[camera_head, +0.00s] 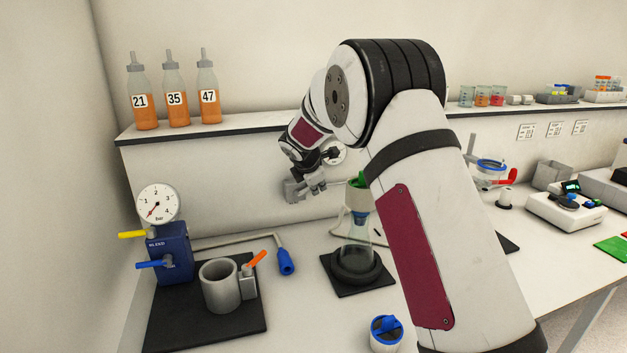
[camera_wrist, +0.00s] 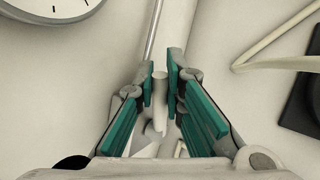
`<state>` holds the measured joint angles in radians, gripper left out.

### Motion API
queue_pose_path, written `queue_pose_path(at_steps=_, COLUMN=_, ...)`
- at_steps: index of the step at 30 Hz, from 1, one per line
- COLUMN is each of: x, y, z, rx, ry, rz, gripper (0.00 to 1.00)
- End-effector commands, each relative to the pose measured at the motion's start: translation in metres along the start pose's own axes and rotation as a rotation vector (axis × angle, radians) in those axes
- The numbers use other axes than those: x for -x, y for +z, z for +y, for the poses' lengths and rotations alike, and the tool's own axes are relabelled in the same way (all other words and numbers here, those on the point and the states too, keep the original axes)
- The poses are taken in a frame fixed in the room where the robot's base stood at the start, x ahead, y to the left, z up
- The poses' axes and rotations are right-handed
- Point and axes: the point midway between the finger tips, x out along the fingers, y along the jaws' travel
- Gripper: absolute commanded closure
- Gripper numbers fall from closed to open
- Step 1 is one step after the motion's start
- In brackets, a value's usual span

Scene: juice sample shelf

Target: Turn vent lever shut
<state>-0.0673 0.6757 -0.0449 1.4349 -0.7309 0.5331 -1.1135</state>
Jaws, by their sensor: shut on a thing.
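My gripper (camera_head: 312,187) is at the back wall, below the shelf, beside a grey box-like fitting (camera_head: 292,190). In the wrist view its teal-padded fingers (camera_wrist: 161,76) are shut on a pale grey rod-like piece (camera_wrist: 159,95). This piece may be the vent lever; no label shows on it, and the fingers and palm hide part of it. A thin metal rod or pipe (camera_wrist: 153,32) runs away beyond the fingertips. A round white dial (camera_wrist: 48,6) is at the upper left of the wrist view.
Bottles marked 21 (camera_head: 141,113), 35 (camera_head: 176,110) and 47 (camera_head: 208,107) stand on the shelf. A blue block (camera_head: 172,255) has yellow and blue levers and a gauge (camera_head: 157,204). A blue-handled tool (camera_head: 286,262) lies nearby.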

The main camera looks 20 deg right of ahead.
Motion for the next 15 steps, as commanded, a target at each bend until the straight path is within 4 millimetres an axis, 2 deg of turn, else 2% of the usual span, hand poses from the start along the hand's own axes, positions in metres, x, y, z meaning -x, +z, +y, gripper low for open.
queue_pose_path(at_steps=2, x=-0.003, y=0.004, z=-0.003, rx=-0.046, ry=0.001, rz=0.058, gripper=1.00)
queue_pose_path(at_steps=15, x=-0.018, y=-0.002, z=-0.011, rx=-0.206, ry=0.002, rz=0.301, gripper=1.00)
